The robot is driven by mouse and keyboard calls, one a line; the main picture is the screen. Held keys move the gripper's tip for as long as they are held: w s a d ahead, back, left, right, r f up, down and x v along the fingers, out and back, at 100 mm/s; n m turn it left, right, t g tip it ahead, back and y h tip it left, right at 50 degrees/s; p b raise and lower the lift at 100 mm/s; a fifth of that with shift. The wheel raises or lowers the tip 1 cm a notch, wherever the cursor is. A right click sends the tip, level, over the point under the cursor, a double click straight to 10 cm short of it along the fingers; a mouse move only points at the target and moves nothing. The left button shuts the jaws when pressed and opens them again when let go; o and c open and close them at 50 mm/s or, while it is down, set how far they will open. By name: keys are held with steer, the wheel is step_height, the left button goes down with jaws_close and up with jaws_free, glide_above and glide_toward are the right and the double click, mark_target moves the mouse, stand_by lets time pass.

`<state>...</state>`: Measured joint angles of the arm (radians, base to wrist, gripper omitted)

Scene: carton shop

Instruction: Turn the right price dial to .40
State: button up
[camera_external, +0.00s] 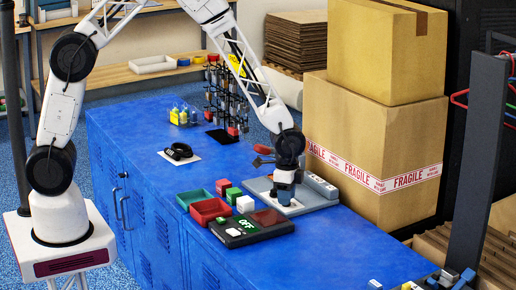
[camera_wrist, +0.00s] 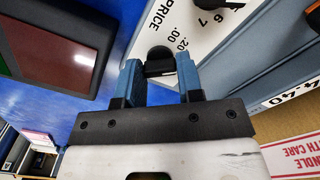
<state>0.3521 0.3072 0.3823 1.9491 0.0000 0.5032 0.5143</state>
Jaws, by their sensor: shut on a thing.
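The price device (camera_external: 316,204) is a grey unit with a white plate on the blue bench. The wrist view shows its white plate (camera_wrist: 205,30) with "PRICE", ".20" and ".00" printed beside a black dial (camera_wrist: 158,54). My gripper (camera_wrist: 160,72) points down at the plate, its two blue fingers shut on this dial's black knob; the gripper also shows in the external view (camera_external: 284,194). The fingers hide part of the scale, and I cannot read the dial's setting. A second black dial (camera_wrist: 233,4) near "6" and "7" shows at the top edge.
A black box with a green "OFF" panel (camera_external: 246,224) stands left of the device. Red (camera_external: 208,211) and green (camera_external: 194,198) trays and small blocks lie beyond it. Large cartons (camera_external: 372,130) stand close behind on the right.

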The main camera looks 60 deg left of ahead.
steer(key=shift+m, duration=0.9)
steer(key=o, duration=0.9)
steer(key=shift+o, duration=0.2)
steer(key=shift+r, duration=0.2)
steer(key=shift+r, duration=3.75)
